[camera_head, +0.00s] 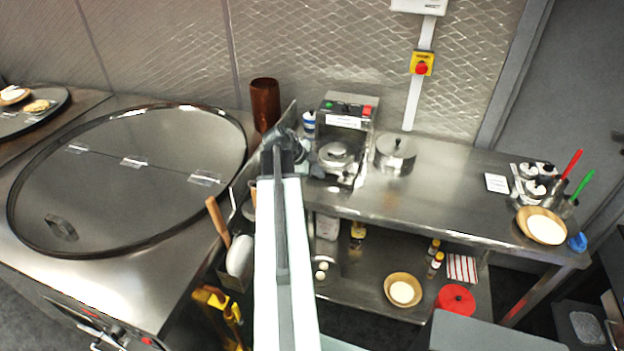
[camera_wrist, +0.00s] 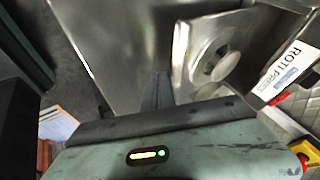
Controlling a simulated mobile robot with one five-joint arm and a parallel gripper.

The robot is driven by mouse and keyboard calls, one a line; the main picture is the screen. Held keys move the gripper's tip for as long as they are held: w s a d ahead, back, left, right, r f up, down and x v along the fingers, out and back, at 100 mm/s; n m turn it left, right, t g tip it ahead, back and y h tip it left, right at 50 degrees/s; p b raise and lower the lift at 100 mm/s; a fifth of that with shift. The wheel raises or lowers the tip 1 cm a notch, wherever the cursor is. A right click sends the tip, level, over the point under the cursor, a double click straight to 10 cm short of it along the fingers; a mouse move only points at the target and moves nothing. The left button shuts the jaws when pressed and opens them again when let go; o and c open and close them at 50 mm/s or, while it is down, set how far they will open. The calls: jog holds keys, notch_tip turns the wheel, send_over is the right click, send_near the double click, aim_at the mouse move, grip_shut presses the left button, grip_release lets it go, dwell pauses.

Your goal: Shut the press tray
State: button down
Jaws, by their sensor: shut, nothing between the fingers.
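The roti press (camera_head: 346,122) is a steel box with a green and a red button, standing on the steel counter against the wall. Its tray (camera_head: 343,177), with a round plate on it, sticks out at the press's front. In the wrist view the tray (camera_wrist: 183,48) is right of my gripper, and the "ROTI PRESS" label (camera_wrist: 284,74) is farther right. My gripper (camera_wrist: 158,88) is shut and empty, its dark fingers close beside the tray's edge; I cannot tell whether they touch. In the head view my wrist hides part of the area left of the press.
A lidded steel pot (camera_head: 395,153) stands right of the press, and a brown cup (camera_head: 265,104) stands to the left. A large round lid (camera_head: 150,190) covers the left counter. The counter's middle right (camera_head: 440,185) is clear. A lower shelf holds bottles and a bowl (camera_head: 403,290).

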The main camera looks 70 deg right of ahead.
aim_at(332, 141)
jog(key=shift+d+r, duration=0.15)
jog(key=shift+d, duration=0.95)
jog(key=d, duration=1.1)
jog(key=w+d, duration=0.1)
jog(key=d, duration=0.4)
jog(key=shift+d, duration=0.4)
jog(key=shift+d+r, duration=0.1)
jog(key=shift+d, duration=0.2)
